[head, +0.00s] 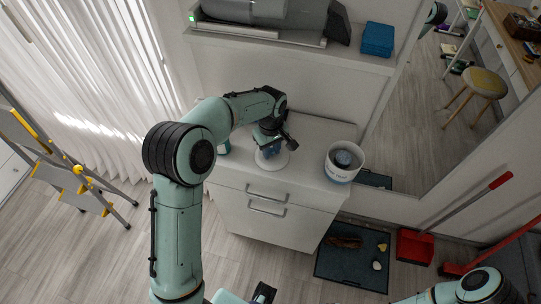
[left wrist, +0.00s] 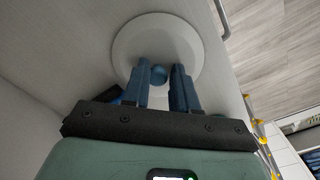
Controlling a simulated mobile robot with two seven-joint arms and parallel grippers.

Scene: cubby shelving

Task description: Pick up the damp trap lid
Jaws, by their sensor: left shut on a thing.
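The damp trap lid (head: 274,161) is a round white disc with a small blue knob, on top of the white drawer cabinet (head: 309,145). My left gripper (head: 270,147) comes down on it from above and is shut on its knob. In the left wrist view the white disc (left wrist: 150,35) lies beyond the blue fingers (left wrist: 160,78), with the knob between them. I cannot tell whether the lid still touches the cabinet top. A white round tub (head: 341,174) with something blue inside stands to the right.
A shelf (head: 290,53) with a grey appliance and a blue box (head: 377,39) hangs above the cabinet. A mirror (head: 450,110) stands at right. A dark tray (head: 340,270), a red dustpan (head: 414,246) and a stepladder (head: 65,170) stand on the floor.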

